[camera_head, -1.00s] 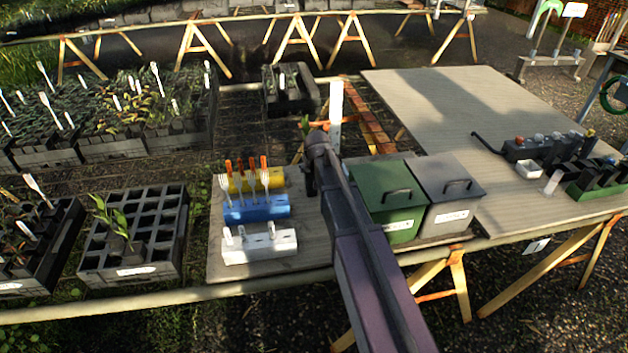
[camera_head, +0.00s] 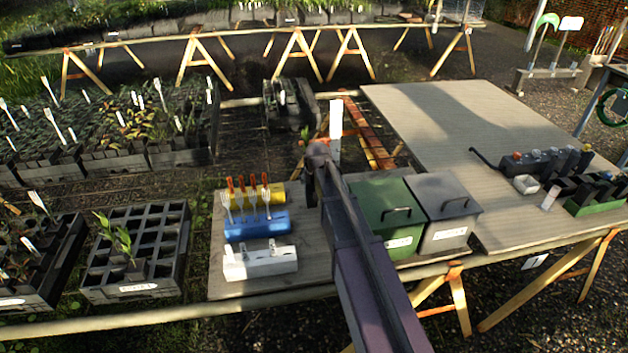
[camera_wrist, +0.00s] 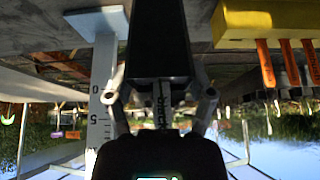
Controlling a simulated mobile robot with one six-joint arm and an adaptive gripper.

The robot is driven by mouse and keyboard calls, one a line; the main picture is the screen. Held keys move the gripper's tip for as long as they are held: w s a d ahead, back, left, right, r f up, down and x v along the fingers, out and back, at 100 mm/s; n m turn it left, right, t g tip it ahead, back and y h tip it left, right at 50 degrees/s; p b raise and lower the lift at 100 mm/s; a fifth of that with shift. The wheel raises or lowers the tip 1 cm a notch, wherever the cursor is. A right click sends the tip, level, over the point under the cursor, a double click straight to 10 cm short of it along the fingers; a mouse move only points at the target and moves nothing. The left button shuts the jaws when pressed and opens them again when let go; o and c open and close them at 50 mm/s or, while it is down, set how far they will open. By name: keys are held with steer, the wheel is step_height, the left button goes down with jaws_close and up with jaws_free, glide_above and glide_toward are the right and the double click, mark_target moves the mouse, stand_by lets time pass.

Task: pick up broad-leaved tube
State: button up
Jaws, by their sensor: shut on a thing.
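My gripper (camera_head: 312,178) is above the wooden board on the near bench, left of the green bin; my arm partly hides it. In the wrist view my gripper (camera_wrist: 160,88) is shut on a black tube (camera_wrist: 157,35), with a finger on each side. A small green leaf (camera_head: 305,133) shows just above the gripper in the head view; the tube's body is hidden there. Another broad-leaved plant (camera_head: 122,238) stands in a black cell tray (camera_head: 135,290) at left.
A white graduated post (camera_head: 336,122) stands close beside the gripper, also in the wrist view (camera_wrist: 100,105). Yellow (camera_head: 240,191), blue (camera_head: 258,225) and white (camera_head: 260,263) blocks sit left of the arm. Green (camera_head: 385,205) and grey (camera_head: 445,205) bins stand right. The right-hand tabletop (camera_head: 460,110) is largely bare.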

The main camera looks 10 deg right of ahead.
steer(key=shift+r+p, duration=3.35)
steer(key=shift+r, duration=0.35)
